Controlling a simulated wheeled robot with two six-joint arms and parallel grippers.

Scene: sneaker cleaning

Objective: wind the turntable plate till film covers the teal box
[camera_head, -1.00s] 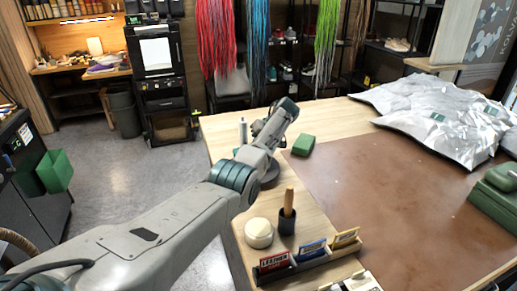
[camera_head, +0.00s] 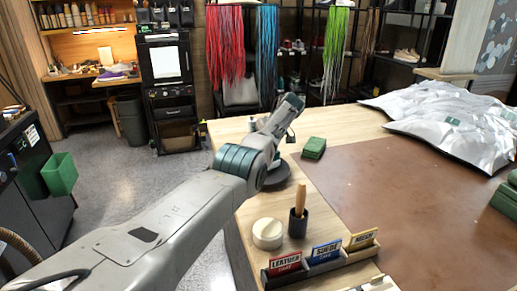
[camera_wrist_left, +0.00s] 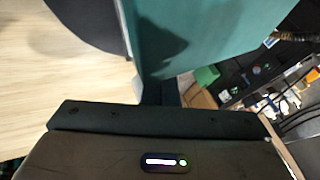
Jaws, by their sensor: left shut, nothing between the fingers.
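A large teal surface (camera_wrist_left: 200,35), which looks like the side of the teal box, fills the upper middle of the left wrist view. It bears a dark shadow; I cannot tell whether film lies on it. A dark disc (camera_wrist_left: 85,18), seemingly the turntable plate, is at that view's upper left. In the head view a dark round disc (camera_head: 277,178) shows beside my left arm. The arm hides the teal box there. My left gripper (camera_wrist_left: 160,92) is shut and empty, close to the teal surface; whether it touches is unclear. My right gripper is in neither view.
On the wooden table are a green block (camera_head: 314,148), a cream round tin (camera_head: 268,233), a wooden-handled tool in a dark cup (camera_head: 298,222) and a labelled card tray (camera_head: 325,263). A brown mat (camera_head: 400,190) and silvery bags (camera_head: 450,120) take up the right side.

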